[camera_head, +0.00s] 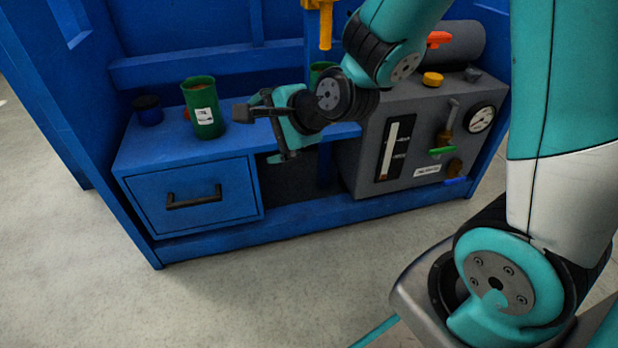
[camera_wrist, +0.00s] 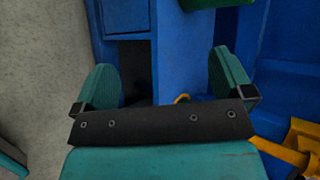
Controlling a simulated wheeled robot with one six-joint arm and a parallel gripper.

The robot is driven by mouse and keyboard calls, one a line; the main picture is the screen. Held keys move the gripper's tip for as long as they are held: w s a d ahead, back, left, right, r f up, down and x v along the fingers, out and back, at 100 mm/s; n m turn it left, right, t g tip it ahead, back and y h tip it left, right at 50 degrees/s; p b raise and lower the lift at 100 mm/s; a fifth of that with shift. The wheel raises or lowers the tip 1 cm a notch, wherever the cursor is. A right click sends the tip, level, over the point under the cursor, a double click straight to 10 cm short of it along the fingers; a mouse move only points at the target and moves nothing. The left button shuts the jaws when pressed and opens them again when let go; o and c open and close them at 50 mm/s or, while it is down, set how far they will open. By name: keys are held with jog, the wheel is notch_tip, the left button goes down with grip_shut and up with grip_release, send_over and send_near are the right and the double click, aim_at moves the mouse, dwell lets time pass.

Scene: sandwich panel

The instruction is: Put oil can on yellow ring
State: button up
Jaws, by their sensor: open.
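A green can (camera_head: 203,112) with a white label stands upright on the blue cabinet top, left of my gripper in the head view. It looks like the oil can, though I cannot read its label. A second green container (camera_head: 320,70) is partly hidden behind my arm. My gripper (camera_head: 264,132) is open and empty, to the right of the labelled can and apart from it. In the wrist view its two fingers (camera_wrist: 166,84) are spread. A small yellow curved piece (camera_wrist: 182,98), possibly the yellow ring, shows between them, mostly hidden by the gripper body.
A small dark blue pot (camera_head: 147,110) stands left of the can. The blue cabinet has a drawer (camera_head: 192,196) with a dark handle. A grey panel box (camera_head: 425,135) with gauge and valves stands at right. A yellow part (camera_head: 326,28) hangs above. The floor in front is clear.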

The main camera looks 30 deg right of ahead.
jog(key=s+a+r+n+g, duration=0.2)
jog(key=s+r+n+g, duration=0.1)
jog(key=s+n, duration=0.8)
jog(key=s+a+r+n+g, duration=0.3)
jog(key=s+n+g, duration=0.3)
jog(key=s+n, duration=0.4)
jog(key=n, duration=0.2)
jog(key=shift+s+a+r+n+g, duration=0.15)
jog(key=shift+s+r+n+g, duration=0.15)
jog(key=shift+s+r+n, duration=0.1)
jog(key=shift+w, duration=0.1)
